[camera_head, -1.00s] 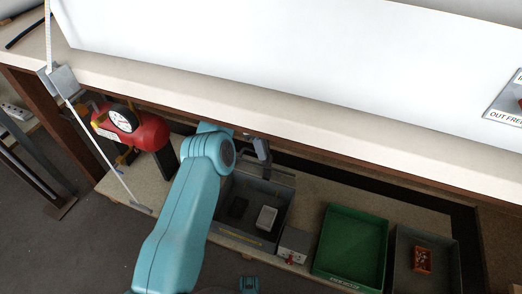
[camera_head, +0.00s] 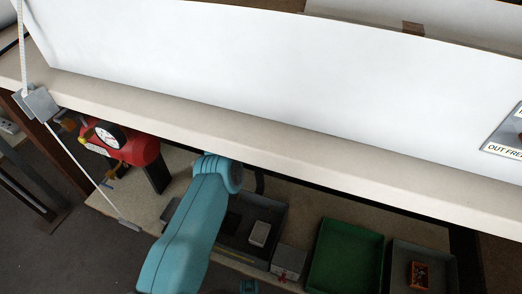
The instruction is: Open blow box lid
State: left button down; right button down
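A grey open-topped box (camera_head: 279,226) stands on the lower shelf under the bench. A small light-grey block (camera_head: 260,233) and a dark item lie inside it. My teal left arm crosses in front of the box's left part, its rounded joint by the bench's front edge. A dark curved piece beside that joint, at the box's back, may be my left gripper (camera_head: 260,181); its fingertips cannot be made out. I cannot make out a lid, nor tell whether this is the blow box.
A red tank with a gauge (camera_head: 140,150) stands left on the shelf (camera_head: 130,203). Right of the box are a small grey box with a red mark (camera_head: 289,262), a green bin (camera_head: 346,258) and a grey bin (camera_head: 440,265). The bench edge (camera_head: 300,160) overhangs them.

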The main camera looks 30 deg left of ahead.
pick_arm(q)
jog(key=shift+d+f, duration=0.1)
jog(key=shift+d, duration=0.1)
jog(key=c, duration=1.2)
grip_release()
jog(key=shift+o, duration=0.2)
jog(key=shift+w+a, duration=0.1)
